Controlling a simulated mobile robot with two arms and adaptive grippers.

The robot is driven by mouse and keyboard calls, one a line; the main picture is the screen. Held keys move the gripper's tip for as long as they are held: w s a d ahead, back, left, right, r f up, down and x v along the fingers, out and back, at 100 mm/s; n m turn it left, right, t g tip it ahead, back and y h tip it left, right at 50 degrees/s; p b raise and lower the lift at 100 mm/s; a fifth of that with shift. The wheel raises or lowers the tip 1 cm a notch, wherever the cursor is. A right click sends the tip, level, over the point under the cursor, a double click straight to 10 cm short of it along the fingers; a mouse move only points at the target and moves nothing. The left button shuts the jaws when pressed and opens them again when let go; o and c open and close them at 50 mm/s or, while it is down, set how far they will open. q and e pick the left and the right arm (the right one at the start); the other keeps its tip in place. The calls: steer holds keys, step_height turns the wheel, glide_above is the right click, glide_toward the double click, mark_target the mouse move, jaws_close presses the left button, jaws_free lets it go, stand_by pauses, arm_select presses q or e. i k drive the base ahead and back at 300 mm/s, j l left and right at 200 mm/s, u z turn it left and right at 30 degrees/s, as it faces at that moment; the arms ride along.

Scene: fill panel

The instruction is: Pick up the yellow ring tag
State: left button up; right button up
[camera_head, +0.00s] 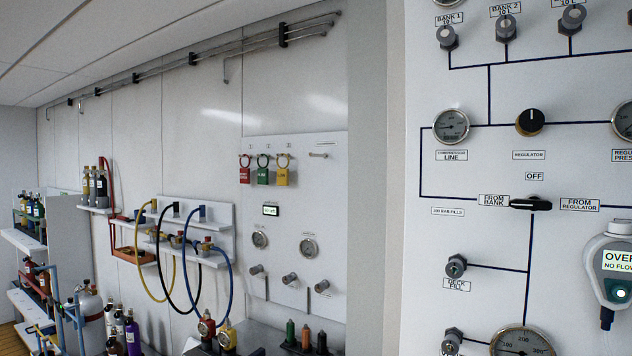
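The yellow ring tag (283,177) hangs on a peg on the white wall panel (330,204), in the middle of the camera_head view. It is the rightmost of three hanging ring tags. A green ring tag (263,175) hangs just left of it, and a red ring tag (245,174) hangs left of the green one. Neither of my grippers shows in this view.
A large panel (480,226) with gauges, knobs and valves fills the right side, nearer to me. Shelves (193,215) with yellow, black and blue hoses stand left of the tags. Gauges and small bottles (306,335) sit below the tags.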

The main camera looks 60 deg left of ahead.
mark_target(282, 172)
steer(key=u, duration=2.25)
steer(key=i+j+u, duration=0.2)
steer(key=i+j, duration=0.05)
steer(key=i, duration=0.05)
